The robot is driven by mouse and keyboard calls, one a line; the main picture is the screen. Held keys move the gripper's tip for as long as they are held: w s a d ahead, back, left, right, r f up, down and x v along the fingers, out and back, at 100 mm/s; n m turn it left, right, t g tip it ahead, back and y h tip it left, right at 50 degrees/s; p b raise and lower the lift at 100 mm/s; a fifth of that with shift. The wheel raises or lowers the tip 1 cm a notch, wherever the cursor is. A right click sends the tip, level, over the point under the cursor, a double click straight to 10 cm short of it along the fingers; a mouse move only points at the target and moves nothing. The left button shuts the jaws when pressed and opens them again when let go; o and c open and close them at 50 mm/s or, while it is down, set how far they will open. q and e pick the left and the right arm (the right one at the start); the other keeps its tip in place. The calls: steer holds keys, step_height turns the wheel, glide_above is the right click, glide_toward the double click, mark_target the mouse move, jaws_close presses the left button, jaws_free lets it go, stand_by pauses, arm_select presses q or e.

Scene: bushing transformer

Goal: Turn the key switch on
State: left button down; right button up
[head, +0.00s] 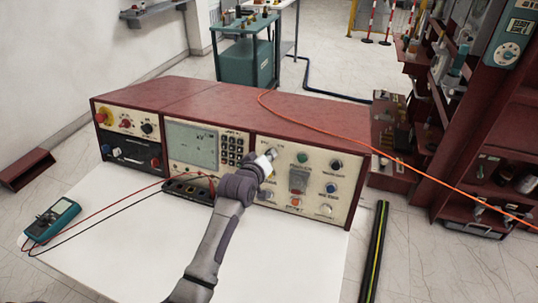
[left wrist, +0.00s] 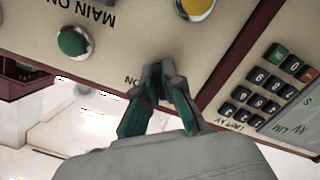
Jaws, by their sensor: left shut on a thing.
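The red console (head: 190,95) has a cream right-hand panel (head: 330,178) with buttons and knobs. My left gripper (head: 271,154) reaches the upper left of this panel. In the left wrist view, where the panel appears upside down, the fingertips (left wrist: 160,72) are closed together at the panel, beside an "ON" label. They are shut on the key switch, which the fingers almost wholly hide, so its angle cannot be told. A green button (left wrist: 72,41) by the words "MAIN ON" and a yellow part (left wrist: 197,8) are near the fingers. My right gripper is not in view.
The keypad (left wrist: 268,88) is close to the fingers. A teal multimeter (head: 52,219) lies on the white tabletop (head: 120,250), its leads running to the console's front. An orange cable (head: 415,172) crosses the console's top. Shelving (head: 455,170) stands at the right.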

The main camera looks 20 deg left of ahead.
arm_select(q)
steer(key=m+p, duration=0.2)
steer(key=m, duration=0.2)
steer(key=shift+r+p, duration=0.1)
steer(key=shift+p, duration=0.2)
steer(key=m+p, duration=0.1)
steer(key=m, duration=0.3)
steer(key=shift+p, duration=0.4)
steer(key=m+y+p, duration=0.1)
steer(key=m, duration=0.3)
steer(key=shift+m, duration=2)
steer(key=c, duration=1.3)
jaws_free()
steer(key=shift+s, duration=0.15)
steer(key=v, duration=1.1)
steer(key=shift+s, duration=0.35)
